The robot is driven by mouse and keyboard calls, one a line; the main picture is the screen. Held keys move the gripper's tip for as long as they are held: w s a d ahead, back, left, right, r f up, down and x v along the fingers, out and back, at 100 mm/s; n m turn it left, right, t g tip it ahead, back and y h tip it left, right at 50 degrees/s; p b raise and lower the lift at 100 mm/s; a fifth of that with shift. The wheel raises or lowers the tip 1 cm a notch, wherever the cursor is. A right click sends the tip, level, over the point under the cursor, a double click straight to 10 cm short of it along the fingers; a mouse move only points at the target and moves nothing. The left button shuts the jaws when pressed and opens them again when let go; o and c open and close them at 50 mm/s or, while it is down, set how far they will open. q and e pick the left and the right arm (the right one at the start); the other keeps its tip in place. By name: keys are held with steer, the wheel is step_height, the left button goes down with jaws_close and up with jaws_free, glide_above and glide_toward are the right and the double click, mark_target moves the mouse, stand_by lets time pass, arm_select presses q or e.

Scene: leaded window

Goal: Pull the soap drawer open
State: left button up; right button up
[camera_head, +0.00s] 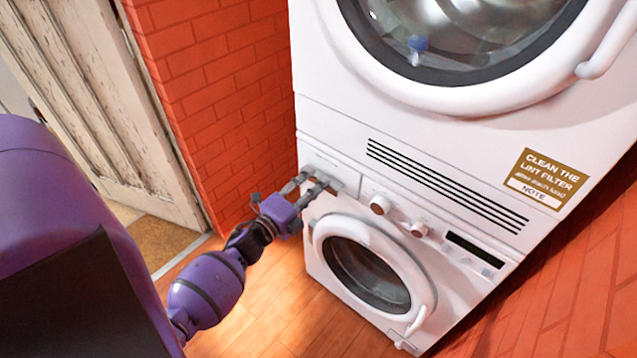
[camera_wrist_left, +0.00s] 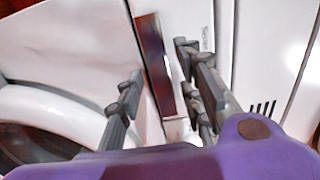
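The soap drawer (camera_head: 325,162) is at the top left of the front of the lower washing machine (camera_head: 306,215). It looks flush with the panel, though my gripper covers part of its front. My left gripper (camera_head: 315,186) is at the drawer's lower front, its two fingers pointing at it. In the left wrist view the fingers of my left gripper (camera_wrist_left: 155,95) are spread apart. A dark reddish strip (camera_wrist_left: 153,60) shows between them; I cannot tell if it is the drawer's handle recess. Contact between the fingers and the drawer cannot be told. My right gripper is not in view.
The machine's round door (camera_head: 397,252) is below the drawer, and two knobs (camera_head: 380,205) are right of it. A dryer (camera_head: 330,75) is stacked above. A brick wall (camera_head: 225,90) stands close on the left. Wooden floor (camera_head: 285,310) in front is clear.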

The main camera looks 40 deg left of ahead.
arm_select(q)
steer(key=shift+w, duration=1)
steer(key=shift+c, duration=0.3)
steer(key=shift+f, duration=0.1)
jaws_close()
